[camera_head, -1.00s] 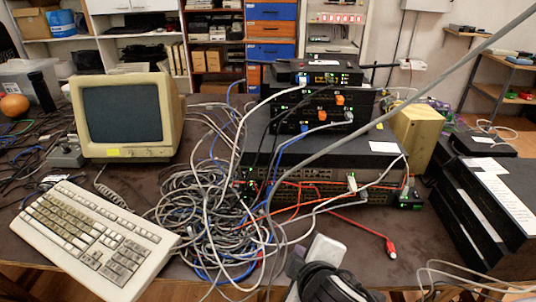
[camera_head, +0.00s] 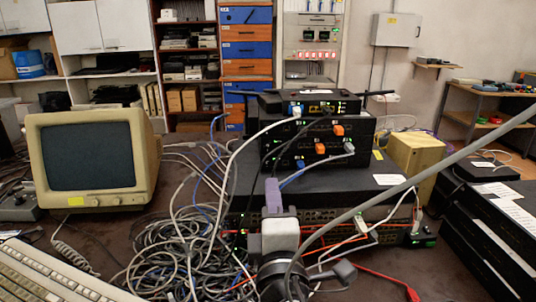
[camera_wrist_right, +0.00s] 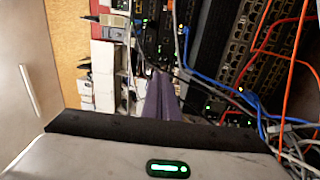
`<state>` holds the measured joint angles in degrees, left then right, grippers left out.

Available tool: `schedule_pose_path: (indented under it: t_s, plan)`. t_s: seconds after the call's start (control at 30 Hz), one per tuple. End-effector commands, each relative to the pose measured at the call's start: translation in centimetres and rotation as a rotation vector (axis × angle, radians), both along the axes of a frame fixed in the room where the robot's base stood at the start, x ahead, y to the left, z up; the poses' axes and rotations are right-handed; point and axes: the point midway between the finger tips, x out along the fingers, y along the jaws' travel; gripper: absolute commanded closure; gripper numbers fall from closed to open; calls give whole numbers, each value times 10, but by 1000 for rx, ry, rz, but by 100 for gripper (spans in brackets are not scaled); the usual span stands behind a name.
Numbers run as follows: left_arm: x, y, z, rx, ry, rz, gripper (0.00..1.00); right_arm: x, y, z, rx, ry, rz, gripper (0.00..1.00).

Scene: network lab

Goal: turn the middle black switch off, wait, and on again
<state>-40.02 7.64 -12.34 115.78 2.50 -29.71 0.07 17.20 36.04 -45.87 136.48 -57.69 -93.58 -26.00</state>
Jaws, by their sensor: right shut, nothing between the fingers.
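A stack of small black network boxes stands on the table. The top box (camera_head: 310,102) has green lights, and a middle black switch (camera_head: 300,132) below it carries orange plugs and green lights. A lower black box (camera_head: 290,155) has a blue and a grey plug. Power buttons are too small to make out. My right gripper (camera_head: 271,190) is shut and empty, its purple fingers pointing up in front of the wide black unit below the small boxes. Its fingers also show in the right wrist view (camera_wrist_right: 163,85), beside blurred equipment and cables. My left gripper is not in view.
Tangled grey and blue cables (camera_head: 165,250) lie left of the stack. A thick grey cable (camera_head: 430,175) crosses diagonally in front on the right. A beige monitor (camera_head: 92,160) and keyboard (camera_head: 50,280) stand left, and dark boxes (camera_head: 500,225) stand right.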

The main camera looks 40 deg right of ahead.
Motion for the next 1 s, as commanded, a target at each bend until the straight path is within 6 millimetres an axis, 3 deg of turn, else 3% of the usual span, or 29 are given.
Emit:
schedule_pose_path:
  t_s: [0.4,0.6,1.0]
  plan:
    - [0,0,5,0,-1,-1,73,71,-45,13,-2,-3,-5,100]
    - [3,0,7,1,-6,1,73,98,-61,16,1,-3,-3,100]
    - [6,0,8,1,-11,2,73,110,-68,16,3,-1,-1,100]
